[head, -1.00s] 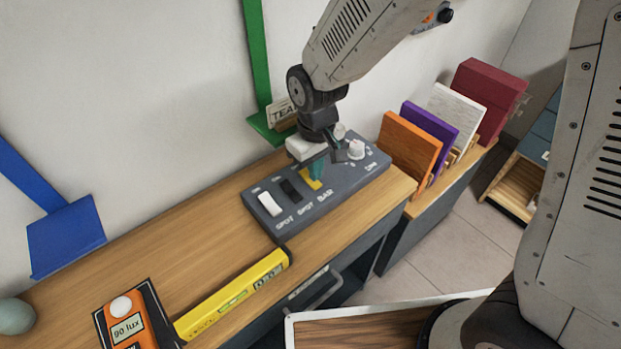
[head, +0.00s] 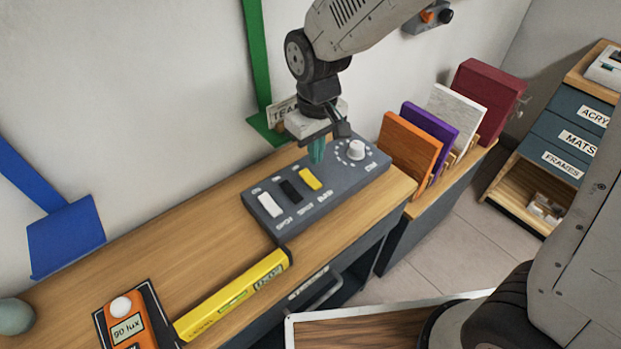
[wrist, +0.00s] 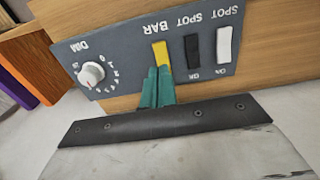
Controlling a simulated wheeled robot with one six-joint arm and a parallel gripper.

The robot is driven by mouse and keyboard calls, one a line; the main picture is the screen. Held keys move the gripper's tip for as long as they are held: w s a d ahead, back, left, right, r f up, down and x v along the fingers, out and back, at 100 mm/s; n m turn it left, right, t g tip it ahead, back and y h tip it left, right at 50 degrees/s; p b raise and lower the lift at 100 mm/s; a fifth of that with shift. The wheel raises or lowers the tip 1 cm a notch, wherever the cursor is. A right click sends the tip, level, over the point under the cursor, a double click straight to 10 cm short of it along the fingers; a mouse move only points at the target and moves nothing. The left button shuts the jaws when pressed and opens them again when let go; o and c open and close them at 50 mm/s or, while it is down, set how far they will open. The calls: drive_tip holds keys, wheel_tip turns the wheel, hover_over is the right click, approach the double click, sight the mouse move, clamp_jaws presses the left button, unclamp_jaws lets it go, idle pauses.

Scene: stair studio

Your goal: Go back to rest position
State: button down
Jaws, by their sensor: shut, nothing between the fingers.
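My gripper (head: 317,150) has teal fingertips pressed together with nothing between them. In the head view it hangs above the back edge of the dark grey switch panel (head: 330,203), behind the yellow switch. The panel lies on the wooden counter. It carries a white rocker switch (head: 269,205), a black one (head: 290,191), a yellow one (head: 310,179) and a white dim knob (head: 356,150). In the wrist view the closed fingers (wrist: 157,88) overlap the lower end of the yellow switch (wrist: 160,54). The fingertips appear clear of the panel.
A yellow level (head: 235,295) and an orange lux meter (head: 133,328) lie on the counter (head: 150,250). Upright orange, purple, white and red boards (head: 488,98) stand right of the panel.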

drive_tip(key=s+d+r+m, duration=0.3)
drive_tip(key=s+d+r, duration=0.4)
drive_tip(key=s+d, duration=0.2)
drive_tip(key=s+d+r+m+t, duration=0.1)
drive_tip(key=s+d+r+m, duration=0.2)
drive_tip(key=s+d+r, duration=0.4)
drive_tip(key=s+d, duration=0.3)
drive_tip(key=d, duration=0.2)
drive_tip(key=shift+s+r+m, duration=0.25)
drive_tip(key=shift+r+m, duration=0.15)
idle(0.9)
